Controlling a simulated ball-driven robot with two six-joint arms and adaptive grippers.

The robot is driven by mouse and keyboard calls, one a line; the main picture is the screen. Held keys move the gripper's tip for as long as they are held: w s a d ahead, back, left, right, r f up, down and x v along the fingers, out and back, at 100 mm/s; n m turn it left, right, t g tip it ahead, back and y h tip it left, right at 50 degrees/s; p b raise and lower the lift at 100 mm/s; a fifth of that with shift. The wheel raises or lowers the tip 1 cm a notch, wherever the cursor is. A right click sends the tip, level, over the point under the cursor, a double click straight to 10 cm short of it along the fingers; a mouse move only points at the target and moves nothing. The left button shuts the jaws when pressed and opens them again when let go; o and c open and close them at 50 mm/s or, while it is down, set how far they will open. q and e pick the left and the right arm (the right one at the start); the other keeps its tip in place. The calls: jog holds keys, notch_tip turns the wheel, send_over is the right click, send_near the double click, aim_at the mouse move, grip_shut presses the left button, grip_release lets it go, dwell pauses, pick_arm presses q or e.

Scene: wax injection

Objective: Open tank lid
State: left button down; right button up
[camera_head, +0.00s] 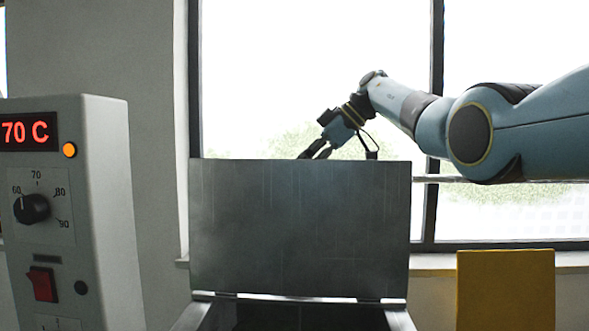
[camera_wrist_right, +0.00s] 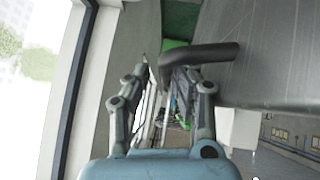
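The tank lid (camera_head: 300,225) is a dark grey metal panel standing upright in the head view, hinged along its lower edge. The tank (camera_head: 193,318) shows below it, mostly cut off by the frame. My right gripper (camera_head: 314,152) is just behind the lid's top edge, its fingertips partly hidden. In the right wrist view the lid (camera_wrist_right: 275,50) fills the upper right, with a dark bar handle (camera_wrist_right: 205,58) on it. My right gripper (camera_wrist_right: 161,70) has its fingers apart, with the handle's bent end by the right finger. Contact is unclear. My left gripper is not in view.
A grey control box (camera_head: 105,210) with a 70 C display, dial and red switch stands at the left. A yellow panel (camera_head: 505,290) is at the lower right. A window (camera_head: 290,70) and its sill lie behind the lid.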

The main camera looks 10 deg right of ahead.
jog(key=v, duration=1)
jog(key=shift+r, duration=0.25)
jog(key=shift+s, duration=0.2)
